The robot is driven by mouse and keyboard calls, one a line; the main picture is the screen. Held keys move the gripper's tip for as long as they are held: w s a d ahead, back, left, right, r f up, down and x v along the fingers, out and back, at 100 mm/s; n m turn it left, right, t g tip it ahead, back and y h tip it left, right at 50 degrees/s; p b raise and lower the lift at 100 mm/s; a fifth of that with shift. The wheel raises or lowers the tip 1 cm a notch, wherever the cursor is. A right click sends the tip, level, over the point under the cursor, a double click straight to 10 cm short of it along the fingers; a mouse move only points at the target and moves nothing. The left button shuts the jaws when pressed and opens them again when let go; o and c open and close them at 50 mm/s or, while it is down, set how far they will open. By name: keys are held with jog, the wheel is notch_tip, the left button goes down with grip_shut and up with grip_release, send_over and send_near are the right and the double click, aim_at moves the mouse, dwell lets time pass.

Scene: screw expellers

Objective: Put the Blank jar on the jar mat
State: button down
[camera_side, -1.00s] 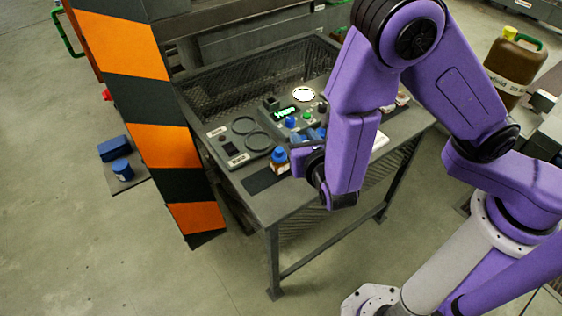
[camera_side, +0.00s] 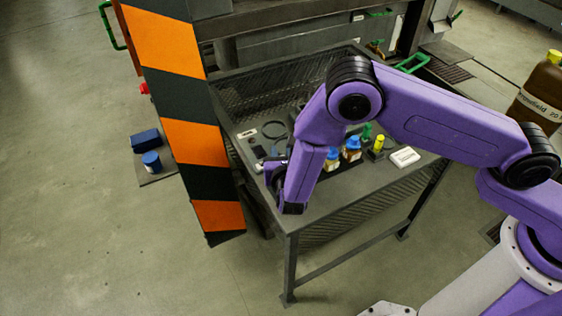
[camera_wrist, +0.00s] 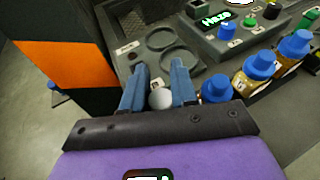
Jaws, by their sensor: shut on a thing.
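My gripper (camera_wrist: 158,68) has its two blue fingers closed around a small jar with a pale grey round top (camera_wrist: 160,99). Its label is not readable, so I cannot confirm that it is the Blank jar. In the side view my gripper (camera_side: 272,178) is at the front left of the bench, mostly behind my forearm, and the held jar is hidden there. I cannot make out the jar mat; my gripper and forearm cover the front left of the bench top. Several blue-capped jars (camera_wrist: 260,66) stand to the right of the fingers, the nearest (camera_wrist: 217,88) close beside the right finger.
An orange and black striped post (camera_side: 195,140) stands at the bench's left. A white block (camera_side: 404,157) lies at the bench's right.

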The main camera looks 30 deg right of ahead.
jog(key=shift+w+a+f, duration=0.1)
jog(key=shift+w+f, duration=0.05)
jog(key=shift+f, duration=1.55)
jog(key=shift+f, duration=0.1)
jog(key=c, duration=0.9)
grip_release()
jog(key=shift+s+a+r, duration=0.15)
jog(key=shift+s+r, duration=0.05)
jog(key=shift+s, duration=0.05)
jog(key=v, duration=1.1)
jog(key=shift+s, duration=0.2)
